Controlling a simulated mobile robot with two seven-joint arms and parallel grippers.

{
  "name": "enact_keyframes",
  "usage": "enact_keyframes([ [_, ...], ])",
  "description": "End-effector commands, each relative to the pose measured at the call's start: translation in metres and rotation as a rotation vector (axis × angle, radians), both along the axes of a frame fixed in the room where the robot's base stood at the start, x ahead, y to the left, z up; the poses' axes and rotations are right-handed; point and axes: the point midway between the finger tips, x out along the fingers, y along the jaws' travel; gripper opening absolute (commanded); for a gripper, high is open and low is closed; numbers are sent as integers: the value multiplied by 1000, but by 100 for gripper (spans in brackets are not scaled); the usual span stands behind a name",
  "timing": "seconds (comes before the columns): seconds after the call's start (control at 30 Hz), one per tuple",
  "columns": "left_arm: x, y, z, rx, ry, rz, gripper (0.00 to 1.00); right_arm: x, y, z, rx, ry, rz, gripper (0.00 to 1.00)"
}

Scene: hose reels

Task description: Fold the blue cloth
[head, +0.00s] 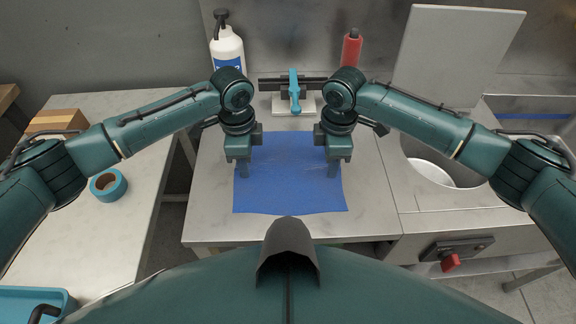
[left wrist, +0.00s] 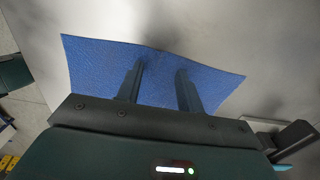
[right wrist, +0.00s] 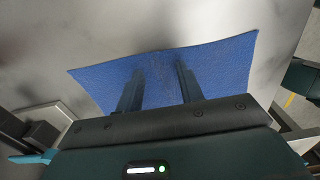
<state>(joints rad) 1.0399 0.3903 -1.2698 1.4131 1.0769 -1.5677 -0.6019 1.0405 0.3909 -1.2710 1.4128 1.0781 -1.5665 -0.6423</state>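The blue cloth (head: 290,196) lies spread out and mostly flat on the grey worktop, its near edge close to the worktop's front. My left gripper (head: 243,174) points down over the cloth's left side. In the left wrist view its two fingers (left wrist: 161,68) stand apart with blue cloth (left wrist: 100,65) below and between them. My right gripper (head: 333,174) points down over the cloth's right side. In the right wrist view its fingers (right wrist: 159,68) are also apart over the cloth (right wrist: 225,65). I cannot tell whether the fingertips touch the cloth.
Behind the cloth stand a white bottle (head: 228,50), a red bottle (head: 351,48) and a light-blue clamp-like tool (head: 294,92). A sink basin (head: 430,166) is at right. A blue tape roll (head: 108,185) lies on the left table. Worktop beside the cloth is clear.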

Motion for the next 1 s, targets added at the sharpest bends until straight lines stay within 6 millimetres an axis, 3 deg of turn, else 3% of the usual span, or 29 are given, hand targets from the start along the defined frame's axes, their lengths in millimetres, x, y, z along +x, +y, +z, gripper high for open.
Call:
enact_keyframes([
  [0.87, 0, 0, -1, 1, 1, 0, 1, -1, -1, -2, -2, 3, -1, 1],
  [1.0, 0, 0, -1, 1, 1, 1, 0, -1, -1, -2, -2, 3, -1, 0],
])
